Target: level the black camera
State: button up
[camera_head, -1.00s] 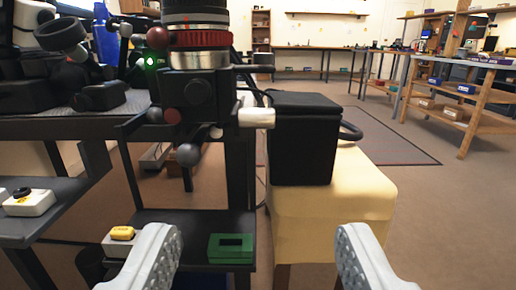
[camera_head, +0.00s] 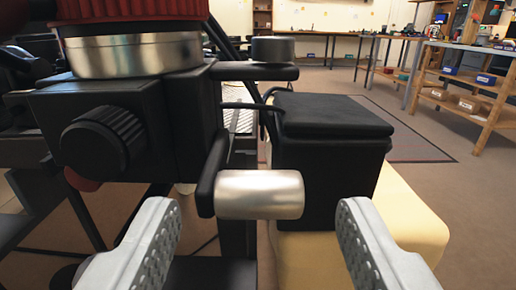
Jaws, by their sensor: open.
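The black camera (camera_head: 170,120) fills the left of the view, close up. It has a round ribbed black knob (camera_head: 103,143) on its side and a silver ring (camera_head: 132,54) with a red ring (camera_head: 130,14) on top. A short silver cylinder (camera_head: 259,194) sticks out to the right from a black arm at its lower right. My gripper (camera_head: 258,215) is open, with one grey padded finger on each side of the cylinder in the picture. No contact shows, and I cannot tell the gap in depth. The camera's top is cut off by the frame.
A black box-shaped bag (camera_head: 330,150) stands on a cream stool (camera_head: 400,225) just behind and right of the cylinder. Shelves (camera_head: 465,95) stand at the far right. The floor between is open. Dark stand parts lie under the camera.

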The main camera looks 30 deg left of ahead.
aim_at(181, 111)
jog(key=shift+x, duration=1.3)
jog(key=c, duration=1.2)
jog(key=shift+r, duration=0.1)
